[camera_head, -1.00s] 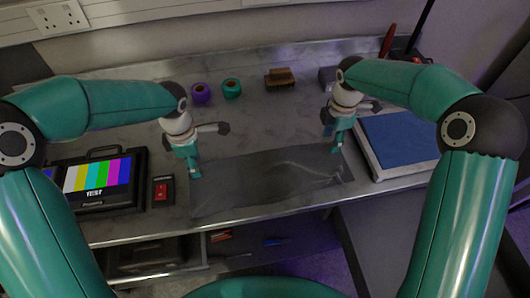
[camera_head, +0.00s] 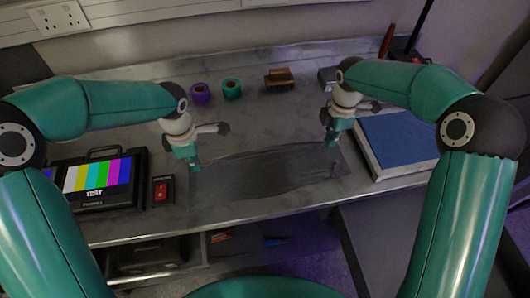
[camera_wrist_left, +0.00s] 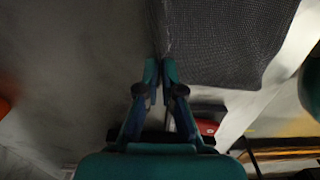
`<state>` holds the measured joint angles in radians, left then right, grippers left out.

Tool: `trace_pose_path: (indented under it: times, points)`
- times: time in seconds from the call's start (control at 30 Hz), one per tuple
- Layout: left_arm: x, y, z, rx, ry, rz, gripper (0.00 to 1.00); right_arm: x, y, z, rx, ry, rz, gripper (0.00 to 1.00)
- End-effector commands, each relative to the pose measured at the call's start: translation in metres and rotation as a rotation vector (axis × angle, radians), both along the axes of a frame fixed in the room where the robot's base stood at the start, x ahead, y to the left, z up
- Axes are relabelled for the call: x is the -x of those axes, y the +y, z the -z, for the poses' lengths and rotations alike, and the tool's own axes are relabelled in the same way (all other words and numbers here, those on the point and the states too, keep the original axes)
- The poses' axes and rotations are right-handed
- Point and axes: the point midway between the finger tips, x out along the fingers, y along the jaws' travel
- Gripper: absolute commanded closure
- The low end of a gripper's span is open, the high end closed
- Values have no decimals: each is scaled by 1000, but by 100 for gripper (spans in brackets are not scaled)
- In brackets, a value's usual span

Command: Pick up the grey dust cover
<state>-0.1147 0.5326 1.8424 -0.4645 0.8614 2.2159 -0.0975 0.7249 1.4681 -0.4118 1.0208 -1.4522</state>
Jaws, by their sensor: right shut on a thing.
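The grey dust cover (camera_head: 265,172) spans the space between my two grippers over the front of the workbench, sagging in the middle with curved long edges. My left gripper (camera_head: 196,165) is at its left end. In the left wrist view its fingertips (camera_wrist_left: 160,68) are nearly together at the edge of the woven grey cover (camera_wrist_left: 220,40), near a corner, and appear to pinch it. My right gripper (camera_head: 332,143) is shut on the cover at its right end. The cloth between the right fingertips is too small to make out.
A test monitor (camera_head: 98,180) and a red switch box (camera_head: 163,188) stand left of the cover. A blue-topped board (camera_head: 400,138) lies to the right. Purple tape (camera_head: 200,93), green tape (camera_head: 231,88) and a brown brush (camera_head: 279,78) sit behind. A shelf is below.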

Motion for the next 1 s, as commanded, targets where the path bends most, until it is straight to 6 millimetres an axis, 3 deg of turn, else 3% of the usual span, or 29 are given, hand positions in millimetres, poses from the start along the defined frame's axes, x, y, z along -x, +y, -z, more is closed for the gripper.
trace_pose_path:
  times: [0.57, 1.0]
  points:
    - [2, 0, 0, -1, 9, 1, 100, 2, 0, 2, 1, 11, -1, 100]
    - [1, 0, -36, 0, 4, 0, 100, 1, 0, -35, 1, 5, 0, 100]
